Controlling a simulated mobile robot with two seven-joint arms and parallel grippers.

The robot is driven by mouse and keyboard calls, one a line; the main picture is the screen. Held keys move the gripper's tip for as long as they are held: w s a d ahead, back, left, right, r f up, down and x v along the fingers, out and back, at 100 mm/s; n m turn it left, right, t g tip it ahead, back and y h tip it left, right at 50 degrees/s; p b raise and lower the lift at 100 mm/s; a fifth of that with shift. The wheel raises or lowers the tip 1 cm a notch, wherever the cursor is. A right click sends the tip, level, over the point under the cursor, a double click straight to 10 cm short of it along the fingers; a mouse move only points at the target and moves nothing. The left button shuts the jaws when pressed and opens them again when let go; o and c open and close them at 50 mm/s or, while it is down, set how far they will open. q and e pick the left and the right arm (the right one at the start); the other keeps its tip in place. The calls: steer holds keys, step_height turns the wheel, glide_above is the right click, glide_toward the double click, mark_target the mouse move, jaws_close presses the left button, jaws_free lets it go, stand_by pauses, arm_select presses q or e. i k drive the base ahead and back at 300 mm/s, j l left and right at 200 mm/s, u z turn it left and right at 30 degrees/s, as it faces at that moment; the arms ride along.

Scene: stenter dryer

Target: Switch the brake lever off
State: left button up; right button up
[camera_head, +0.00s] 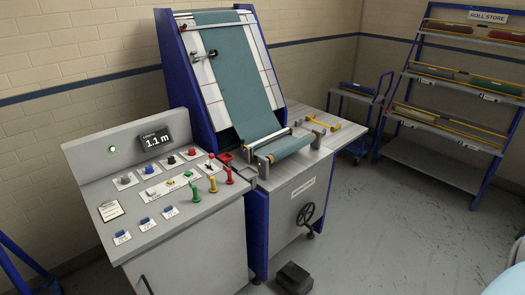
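The grey control console (185,232) stands at the left. Neither of my grippers is in view.
The blue-framed dryer with teal fabric (245,88) stands right of the console. A handwheel (305,214) and a black foot pedal (294,278) are at its front. A blue trolley (357,92) and roll rack (440,160) stand farther right. The right foreground floor is mostly clear.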

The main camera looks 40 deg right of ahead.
mark_target(211, 156)
steer(key=z, duration=0.7)
steer(key=i+l+u, duration=0.2)
steer(key=i+l, duration=1.2)
